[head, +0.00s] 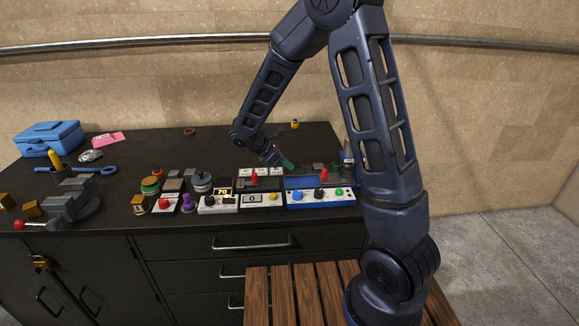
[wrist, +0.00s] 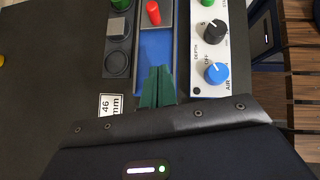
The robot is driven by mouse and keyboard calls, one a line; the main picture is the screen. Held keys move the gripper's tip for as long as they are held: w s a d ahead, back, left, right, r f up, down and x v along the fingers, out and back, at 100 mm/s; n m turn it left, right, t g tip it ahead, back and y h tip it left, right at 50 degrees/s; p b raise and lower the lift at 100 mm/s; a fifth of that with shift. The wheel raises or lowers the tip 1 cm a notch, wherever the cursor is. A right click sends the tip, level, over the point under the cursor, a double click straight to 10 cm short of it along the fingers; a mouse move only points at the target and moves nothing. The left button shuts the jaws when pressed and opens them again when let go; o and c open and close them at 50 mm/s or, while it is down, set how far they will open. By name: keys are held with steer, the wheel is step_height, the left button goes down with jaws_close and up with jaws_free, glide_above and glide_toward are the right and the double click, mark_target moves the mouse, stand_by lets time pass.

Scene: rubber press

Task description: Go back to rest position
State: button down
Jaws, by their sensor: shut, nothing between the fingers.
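My gripper (head: 287,164) is at the end of my arm, low over the row of devices on the dark workbench (head: 120,158). Its green fingers also show in the wrist view (wrist: 157,72). They are together and hold nothing. The fingertips are over the blue bed of the blue-and-white press unit (head: 321,197). Whether they touch it, I cannot tell. A red knob (wrist: 153,13) stands just beyond the fingertips in the wrist view.
A control panel with a blue dial (wrist: 216,73) and a black dial (wrist: 215,30) lies right of the fingers. A wooden slatted surface (head: 300,290) is in front.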

steer(key=s+d+r+m+g+y, duration=0.1)
steer(key=s+d+r+m+y, duration=0.1)
steer(key=s+d+r+m, duration=0.4)
steer(key=s+d+r+m+y, duration=0.2)
steer(key=d+r+m, duration=0.2)
steer(key=d+r, duration=0.4)
steer(key=s+d+r+m+t+y, duration=0.2)
steer(key=s+d+r+m, duration=0.1)
steer(key=s+m, duration=0.2)
steer(key=s+d+r+m+t+y, duration=0.1)
steer(key=s+d+r+m+y, duration=0.1)
steer(key=s, duration=0.7)
steer(key=d+r+m, duration=0.1)
steer(key=d+m, duration=0.1)
steer(key=m, duration=0.1)
steer(key=shift+r+t+y, duration=0.2)
steer(key=shift+t+y, duration=0.2)
steer(key=c, duration=2.1)
jaws_free()
